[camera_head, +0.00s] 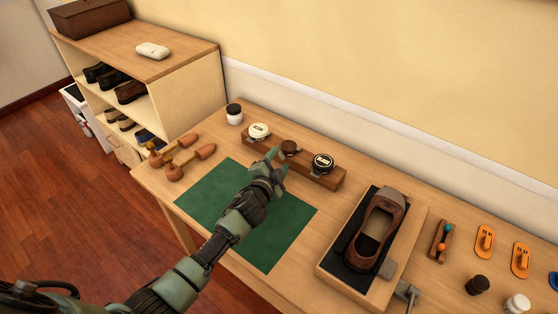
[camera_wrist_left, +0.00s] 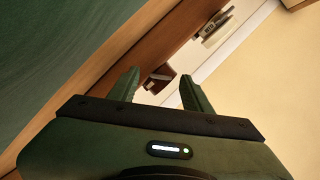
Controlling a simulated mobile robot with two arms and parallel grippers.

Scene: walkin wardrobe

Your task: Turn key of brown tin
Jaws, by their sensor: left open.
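The brown tin (camera_head: 290,147) sits in the middle of a long wooden block on the workbench, between a white-lidded tin (camera_head: 259,131) and a black-lidded tin (camera_head: 323,163). My left gripper (camera_head: 276,163) is open and empty, just in front of the brown tin and apart from it. In the left wrist view, a small brown part (camera_wrist_left: 160,80), which seems to be the brown tin, shows between the two open fingers, farther off. Its key is too small to make out clearly. My right gripper is not in view.
The wooden block (camera_head: 334,181) stands behind a green mat (camera_head: 285,228). Wooden shoe trees (camera_head: 175,172) lie to the left and a small dark-lidded jar (camera_head: 234,117) behind. A brown shoe (camera_head: 375,231) rests on a dark pad to the right. The wall is close behind.

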